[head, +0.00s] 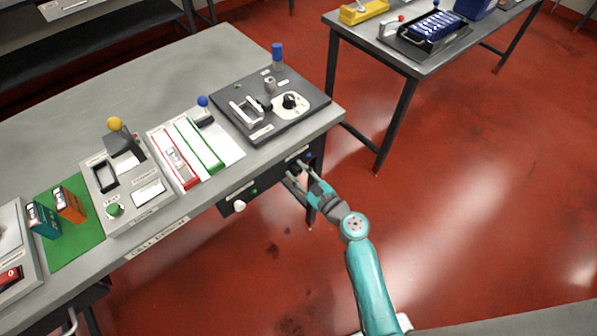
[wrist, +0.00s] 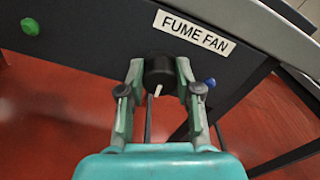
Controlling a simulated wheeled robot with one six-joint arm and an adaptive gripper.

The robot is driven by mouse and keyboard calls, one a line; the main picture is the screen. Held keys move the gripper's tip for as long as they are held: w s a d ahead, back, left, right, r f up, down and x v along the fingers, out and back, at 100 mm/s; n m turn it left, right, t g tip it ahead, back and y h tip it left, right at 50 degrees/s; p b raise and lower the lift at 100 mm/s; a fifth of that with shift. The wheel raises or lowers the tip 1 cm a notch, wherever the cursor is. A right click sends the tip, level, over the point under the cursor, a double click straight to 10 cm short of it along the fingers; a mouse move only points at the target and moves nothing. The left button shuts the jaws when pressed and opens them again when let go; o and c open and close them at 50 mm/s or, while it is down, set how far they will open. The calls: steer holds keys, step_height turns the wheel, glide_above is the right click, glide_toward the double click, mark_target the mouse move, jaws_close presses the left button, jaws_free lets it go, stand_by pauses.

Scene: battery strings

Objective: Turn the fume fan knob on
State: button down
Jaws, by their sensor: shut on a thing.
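The fume fan knob (wrist: 159,70) is a round black knob with a white pointer mark. It sits on the dark front panel under the bench top, just below the "FUME FAN" label (wrist: 194,33). The pointer mark points down in the wrist view, tilted slightly. My gripper (wrist: 156,72) has one finger on each side of the knob and is shut on it. In the head view my gripper (head: 294,174) reaches the panel below the bench's right end, and its fingers partly hide the knob there.
A green button (wrist: 30,27) lies left of the knob and a blue one (wrist: 211,83) close to its right. A white knob (head: 239,206) is farther left on the panel. The grey bench top (head: 190,72) overhangs.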

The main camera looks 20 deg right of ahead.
steer(key=n, duration=0.8)
steer(key=shift+a+n, duration=0.1)
steer(key=shift+n, duration=0.3)
steer(key=n, duration=0.4)
steer(key=shift+f+n, duration=0.15)
steer(key=shift+n, duration=0.15)
steer(key=shift+f+n, duration=0.1)
steer(key=shift+n, duration=1.7)
steer(key=c, duration=0.8)
jaws_free()
steer(key=shift+a, duration=0.1)
steer(key=shift+s, duration=0.1)
